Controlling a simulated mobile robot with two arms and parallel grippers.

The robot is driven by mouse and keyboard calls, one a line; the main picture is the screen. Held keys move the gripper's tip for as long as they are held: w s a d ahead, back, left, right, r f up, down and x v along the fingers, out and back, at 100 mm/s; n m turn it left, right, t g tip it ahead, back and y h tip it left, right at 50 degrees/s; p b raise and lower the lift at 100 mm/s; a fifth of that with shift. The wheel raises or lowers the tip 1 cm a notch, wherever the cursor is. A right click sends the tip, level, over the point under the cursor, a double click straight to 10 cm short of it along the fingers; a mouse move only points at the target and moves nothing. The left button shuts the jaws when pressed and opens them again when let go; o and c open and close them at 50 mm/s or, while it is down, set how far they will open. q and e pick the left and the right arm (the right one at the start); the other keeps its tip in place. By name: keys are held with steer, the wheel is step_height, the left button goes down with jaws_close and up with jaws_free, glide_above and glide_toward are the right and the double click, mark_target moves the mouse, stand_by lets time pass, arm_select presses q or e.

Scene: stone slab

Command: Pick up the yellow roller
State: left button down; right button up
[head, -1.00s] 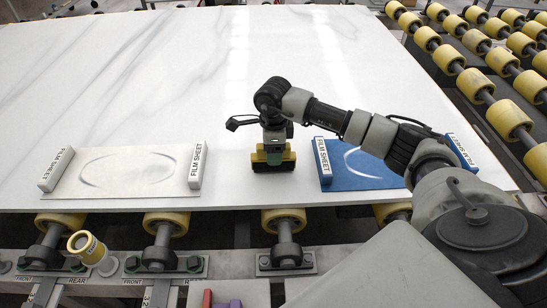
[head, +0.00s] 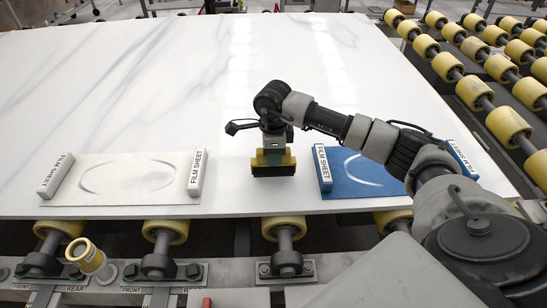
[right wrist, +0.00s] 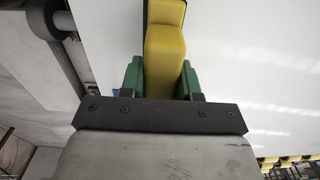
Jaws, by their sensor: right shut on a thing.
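My right gripper (head: 273,155) is shut on the yellow roller (head: 262,158), a yellow piece with a broad black lower part (head: 273,170). The roller is over the near part of the white stone slab (head: 140,85); whether it touches the slab is hard to tell. In the right wrist view, the yellow body (right wrist: 165,55) lies between the green fingers of my right gripper (right wrist: 160,75). The wrist hides its near end. My left gripper is not in view.
White film sheet (head: 130,190) lies left of the roller, blue film sheet (head: 345,184) close on the right, both with labelled end blocks. The slab's near edge runs above yellow conveyor rollers (head: 284,228). A loose yellow cylinder (head: 87,254) sits at the lower left. The far slab is clear.

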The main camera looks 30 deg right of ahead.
step_height(320, 180, up, 3)
steer(key=shift+f, duration=0.1)
steer(key=s+d+r+b, duration=0.2)
steer(key=s+d+r, duration=0.3)
steer(key=s, duration=0.5)
step_height(320, 180, up, 2)
steer(key=shift+s+d+r, duration=0.15)
steer(key=shift+s+d, duration=0.05)
steer(key=o, duration=0.3)
steer(key=shift+c, duration=0.4)
